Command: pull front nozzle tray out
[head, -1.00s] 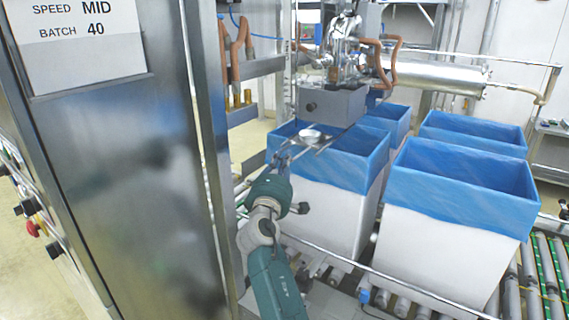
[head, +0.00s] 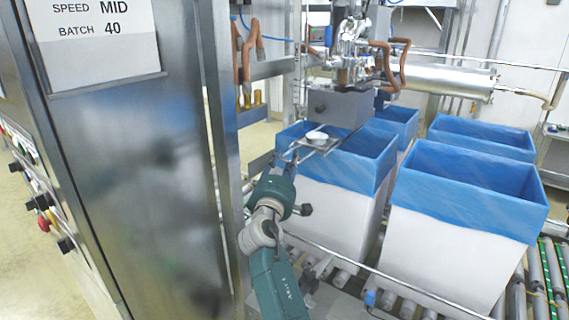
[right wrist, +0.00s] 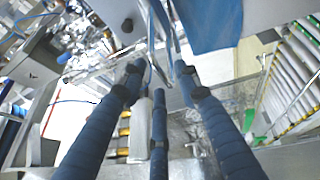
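The front nozzle tray (head: 329,145) is a thin metal plate with a white round cup (head: 316,137) on it. It sits below the grey nozzle block (head: 338,106), over the near left edge of the front blue-lined box (head: 345,205). My right gripper (head: 290,157) is at the tray's near left end. In the right wrist view, my right gripper's blue fingers (right wrist: 158,78) reach toward thin metal bars (right wrist: 152,30); whether they close on a bar is unclear. My left gripper is out of view.
A steel cabinet (head: 135,170) stands close on the left of my right arm. A second blue-lined box (head: 455,240) stands to the right on rollers. A guard rail (head: 345,262) crosses in front of the boxes. Brown hoses (head: 402,62) hang by the nozzle.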

